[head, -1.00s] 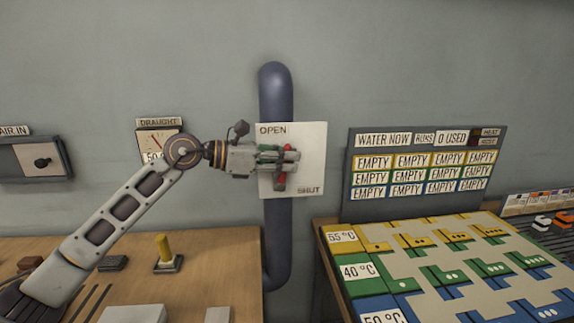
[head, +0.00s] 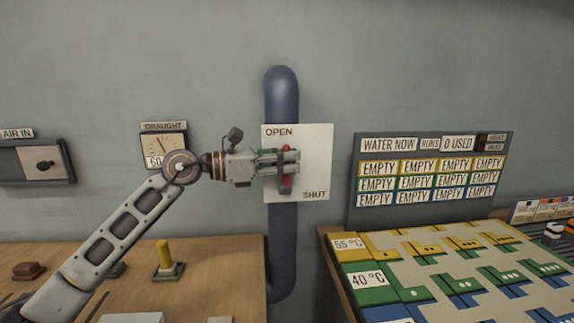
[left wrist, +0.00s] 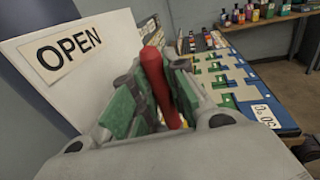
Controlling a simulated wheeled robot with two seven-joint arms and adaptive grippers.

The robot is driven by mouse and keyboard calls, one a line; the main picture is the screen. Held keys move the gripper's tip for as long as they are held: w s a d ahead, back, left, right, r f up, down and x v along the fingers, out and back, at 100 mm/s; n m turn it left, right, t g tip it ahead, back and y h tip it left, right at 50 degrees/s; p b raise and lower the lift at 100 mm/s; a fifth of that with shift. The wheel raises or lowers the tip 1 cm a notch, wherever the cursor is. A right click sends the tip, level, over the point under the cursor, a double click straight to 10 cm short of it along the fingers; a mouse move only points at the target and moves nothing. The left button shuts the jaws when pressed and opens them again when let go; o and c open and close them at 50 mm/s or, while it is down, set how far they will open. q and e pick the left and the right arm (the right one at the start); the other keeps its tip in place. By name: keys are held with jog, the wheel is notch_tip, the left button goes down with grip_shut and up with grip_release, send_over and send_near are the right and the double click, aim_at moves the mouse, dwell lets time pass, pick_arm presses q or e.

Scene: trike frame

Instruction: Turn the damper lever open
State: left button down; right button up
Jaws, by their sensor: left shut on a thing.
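The damper lever (head: 286,184) is red and sits on a white plate (head: 318,160) marked OPEN at its upper left and SHUT at its lower right. The plate is fixed in front of a dark blue vertical pipe (head: 281,98). My left gripper (head: 290,166) reaches across the plate from the left and is shut on the lever, hiding part of it. In the left wrist view the red lever (left wrist: 158,85) stands between the green finger pads, with the OPEN label beside them. My right gripper is not in view.
A draught gauge (head: 161,144) and an air-in box (head: 36,163) are on the wall at left. A wooden bench (head: 215,262) with a yellow peg (head: 164,255) stands below. A board with EMPTY labels (head: 433,142) stands behind a coloured slotted table (head: 410,250) at right.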

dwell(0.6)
pick_arm(q)
jog(key=c, duration=1.4)
grip_release()
jog(key=shift+a, duration=0.1)
jog(key=shift+a, duration=0.1)
jog(key=v, duration=1.1)
jog(key=shift+s+a, duration=0.15)
jog(key=shift+a, duration=0.25)
jog(key=shift+r, duration=0.1)
